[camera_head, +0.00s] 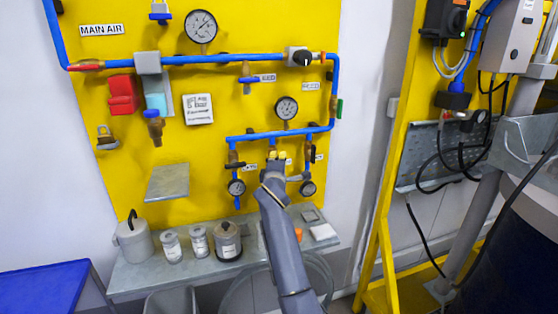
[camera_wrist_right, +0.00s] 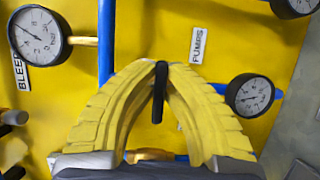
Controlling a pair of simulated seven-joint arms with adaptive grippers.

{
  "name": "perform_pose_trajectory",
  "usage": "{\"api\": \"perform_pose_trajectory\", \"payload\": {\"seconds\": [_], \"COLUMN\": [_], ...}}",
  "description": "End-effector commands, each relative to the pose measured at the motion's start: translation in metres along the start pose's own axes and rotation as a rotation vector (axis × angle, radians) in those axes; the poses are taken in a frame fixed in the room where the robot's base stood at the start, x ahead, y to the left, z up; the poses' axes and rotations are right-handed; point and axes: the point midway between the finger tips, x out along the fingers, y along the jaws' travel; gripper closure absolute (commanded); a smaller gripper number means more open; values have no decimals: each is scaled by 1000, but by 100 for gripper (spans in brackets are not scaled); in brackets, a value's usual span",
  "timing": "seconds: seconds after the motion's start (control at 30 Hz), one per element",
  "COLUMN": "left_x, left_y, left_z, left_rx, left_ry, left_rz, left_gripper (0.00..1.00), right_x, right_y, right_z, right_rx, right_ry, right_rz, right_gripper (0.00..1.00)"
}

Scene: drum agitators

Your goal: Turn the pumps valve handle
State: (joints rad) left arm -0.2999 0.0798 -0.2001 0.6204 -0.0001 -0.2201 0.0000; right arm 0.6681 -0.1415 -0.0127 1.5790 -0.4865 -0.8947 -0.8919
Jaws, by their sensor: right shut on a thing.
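The pumps valve handle (camera_wrist_right: 158,95) is a thin black lever in the right wrist view. The PUMPS label (camera_wrist_right: 199,44) is on the yellow panel beside it. My right gripper (camera_wrist_right: 160,72) has its two yellow fingers closed together at the tips on this lever. The valve body behind the fingers is mostly hidden. In the head view my right gripper (camera_head: 278,155) is at the lower blue manifold, between the two small gauges, and it hides the handle there. My left gripper is in neither view.
Small gauges (camera_head: 236,187) and (camera_head: 308,188) hang on either side of my right gripper, with a larger gauge (camera_head: 287,108) above. A grey shelf (camera_head: 130,279) with canisters runs below the yellow panel (camera_head: 115,172). A yellow frame (camera_head: 375,225) stands to the right.

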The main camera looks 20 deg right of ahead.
Motion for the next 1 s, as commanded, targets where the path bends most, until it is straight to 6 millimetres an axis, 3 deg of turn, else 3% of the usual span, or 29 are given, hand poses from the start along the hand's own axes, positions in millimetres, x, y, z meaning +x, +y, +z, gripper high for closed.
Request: {"api": "perform_pose_trajectory", "payload": {"seconds": [0.53,0.57,0.73,1.0], "left_x": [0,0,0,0], "left_y": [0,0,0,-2], "left_z": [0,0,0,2], "left_rx": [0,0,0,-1], "left_ry": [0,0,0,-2], "left_rz": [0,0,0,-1], "left_gripper": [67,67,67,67], "right_x": [0,0,0,-1], "right_y": [0,0,0,0], "right_z": [1,1,1,0], "right_rx": [20,20,19,19], "right_ry": [-1,-1,-1,0], "right_rz": [-7,-7,-7,-7], "right_gripper": [100,87,68,66]}}
